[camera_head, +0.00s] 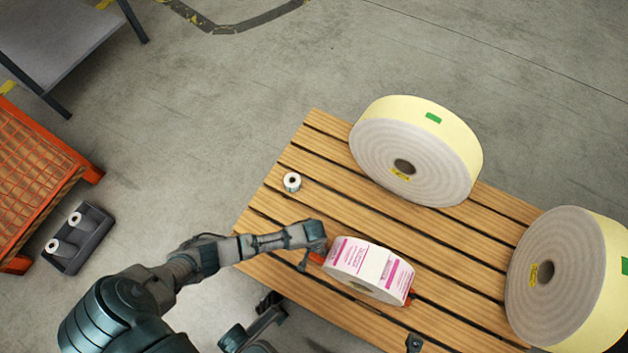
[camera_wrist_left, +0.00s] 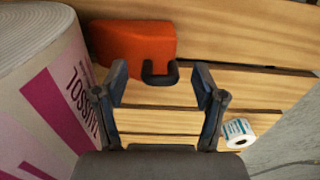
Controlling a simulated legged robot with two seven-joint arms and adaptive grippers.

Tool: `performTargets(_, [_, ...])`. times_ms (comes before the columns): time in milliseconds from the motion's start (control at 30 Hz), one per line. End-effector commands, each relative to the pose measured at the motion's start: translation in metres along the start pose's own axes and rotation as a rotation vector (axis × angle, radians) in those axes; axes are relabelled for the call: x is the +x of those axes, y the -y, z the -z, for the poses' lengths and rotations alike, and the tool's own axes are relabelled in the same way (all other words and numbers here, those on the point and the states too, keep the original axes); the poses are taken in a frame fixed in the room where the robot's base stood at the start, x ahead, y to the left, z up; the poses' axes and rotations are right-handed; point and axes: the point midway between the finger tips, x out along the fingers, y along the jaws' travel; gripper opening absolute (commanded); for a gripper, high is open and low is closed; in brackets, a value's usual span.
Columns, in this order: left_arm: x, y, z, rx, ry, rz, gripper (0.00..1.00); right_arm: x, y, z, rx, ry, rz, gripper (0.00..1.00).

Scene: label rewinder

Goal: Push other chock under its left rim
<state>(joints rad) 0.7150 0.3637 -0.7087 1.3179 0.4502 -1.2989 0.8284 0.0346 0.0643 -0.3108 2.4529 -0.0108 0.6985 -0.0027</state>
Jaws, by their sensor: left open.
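A label roll (camera_head: 365,268) with pink print lies on the slatted wooden pallet (camera_head: 270,215). An orange chock (camera_head: 318,257) sits at its left rim, mostly hidden by my gripper in the head view. In the left wrist view this chock (camera_wrist_left: 133,42) lies close beside the roll (camera_wrist_left: 45,95), with a dark handle (camera_wrist_left: 160,75). I cannot tell whether chock and roll touch. My left gripper (camera_wrist_left: 160,82) is open, its fingers either side of the handle; it also shows in the head view (camera_head: 309,257). Another orange chock (camera_head: 410,297) shows at the roll's right end.
Two large cream rolls (camera_head: 420,150) (camera_head: 570,280) stand on the pallet behind and right. A small label roll (camera_head: 292,181) lies on the pallet's left part. On the floor at left are an orange crate (camera_head: 35,175) and a dark tray (camera_head: 88,240) holding small rolls.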

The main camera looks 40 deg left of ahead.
Motion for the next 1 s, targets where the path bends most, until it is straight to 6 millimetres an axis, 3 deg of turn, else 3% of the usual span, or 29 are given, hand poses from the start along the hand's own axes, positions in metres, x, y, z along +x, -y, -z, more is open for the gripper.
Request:
performTargets(600, [-0.109, -0.001, 0.002, 0.0, -0.002, -0.003, 0.7, 0.0, 0.0, 0.001, 0.001, -0.002, 0.002, 0.4])
performTargets(1000, [-0.117, 0.0, 0.001, -0.001, 0.0, -0.001, 0.7, 0.0, 0.0, -0.002, 0.002, 0.0, 0.002, 0.4])
